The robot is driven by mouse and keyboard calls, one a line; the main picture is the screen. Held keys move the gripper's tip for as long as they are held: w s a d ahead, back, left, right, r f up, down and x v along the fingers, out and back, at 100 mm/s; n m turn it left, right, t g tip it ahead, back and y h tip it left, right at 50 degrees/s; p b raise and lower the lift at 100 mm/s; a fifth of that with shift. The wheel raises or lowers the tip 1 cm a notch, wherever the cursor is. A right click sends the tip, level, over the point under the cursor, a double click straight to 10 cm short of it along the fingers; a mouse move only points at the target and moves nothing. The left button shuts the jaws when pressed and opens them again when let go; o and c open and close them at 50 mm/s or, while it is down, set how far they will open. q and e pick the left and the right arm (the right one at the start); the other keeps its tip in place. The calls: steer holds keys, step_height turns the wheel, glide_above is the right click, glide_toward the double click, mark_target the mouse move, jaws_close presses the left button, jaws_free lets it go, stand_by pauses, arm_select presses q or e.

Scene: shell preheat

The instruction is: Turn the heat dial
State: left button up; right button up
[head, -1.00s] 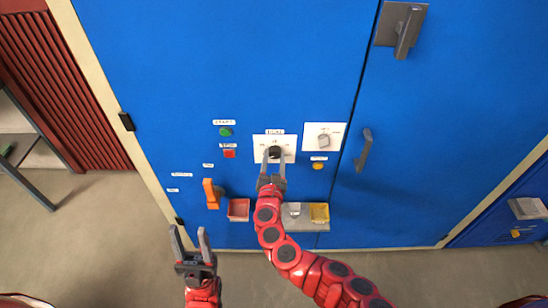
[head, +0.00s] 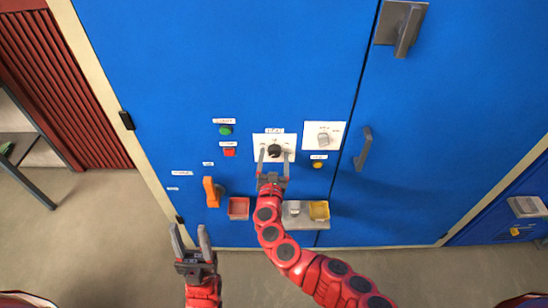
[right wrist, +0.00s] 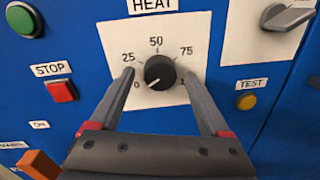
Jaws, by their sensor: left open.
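The heat dial (right wrist: 160,72) is a black round knob on a white plate (right wrist: 110,40) marked HEAT, with 0, 25, 50 and 75 readable. Its white pointer line aims down-left, towards the 0. It also shows in the head view (head: 274,151). My right gripper (head: 274,153) is open, with one finger on each side of the dial and visible gaps between fingers and knob. The fingers hide part of the plate, including the scale's right end. My left gripper (head: 190,232) is open and empty, low in the head view, away from the panel.
Left of the dial are a green button (right wrist: 22,18), a red STOP button (right wrist: 61,90) and an orange handle (head: 211,193). Right are a grey selector knob (right wrist: 288,15) and a yellow TEST button (right wrist: 246,101). Small trays (head: 306,224) sit below.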

steer(key=s+a+b, duration=0.1)
steer(key=s+b, duration=0.2)
steer(key=s, duration=1.4)
steer(key=shift+s+b, duration=0.25)
steer(key=shift+b, duration=0.1)
steer(key=shift+a, duration=0.1)
